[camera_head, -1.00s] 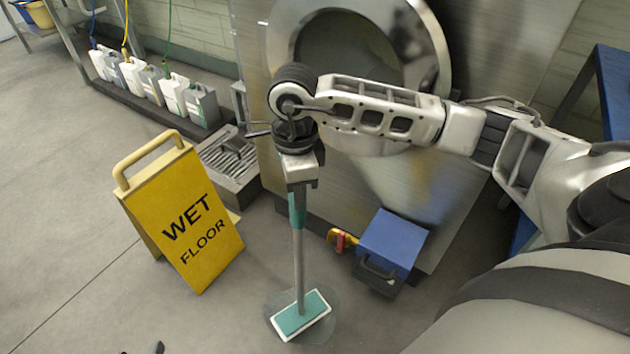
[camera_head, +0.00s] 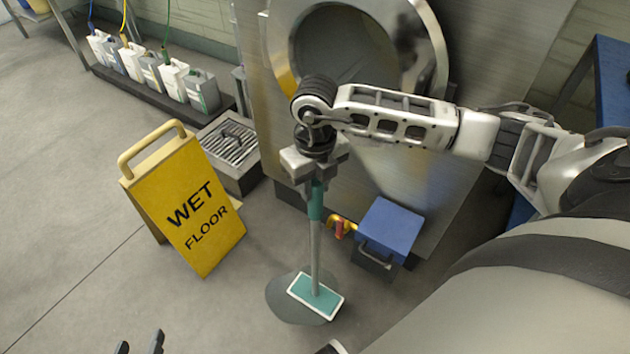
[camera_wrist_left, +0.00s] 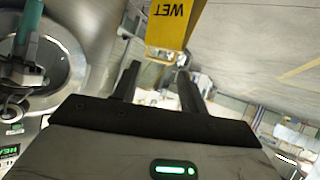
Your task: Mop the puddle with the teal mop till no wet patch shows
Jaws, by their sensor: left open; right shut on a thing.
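The teal mop (camera_head: 316,206) is upright, its handle in my right gripper (camera_head: 316,178), which is shut on it. Its flat teal head (camera_head: 313,297) with a white rim lies on the floor, over the right part of the puddle. The puddle (camera_head: 284,303) is a darker grey patch, showing mostly left of and below the head; the head hides some of it. My left gripper (camera_head: 139,344) is open and empty at the bottom edge, left of the puddle. Its two fingers also show apart in the left wrist view (camera_wrist_left: 158,85).
A yellow wet floor sign (camera_head: 192,205) stands left of the mop. A blue box (camera_head: 390,228) and a red-and-yellow item (camera_head: 340,227) are right of it, near the steel machine (camera_head: 255,95). Floor at left is clear.

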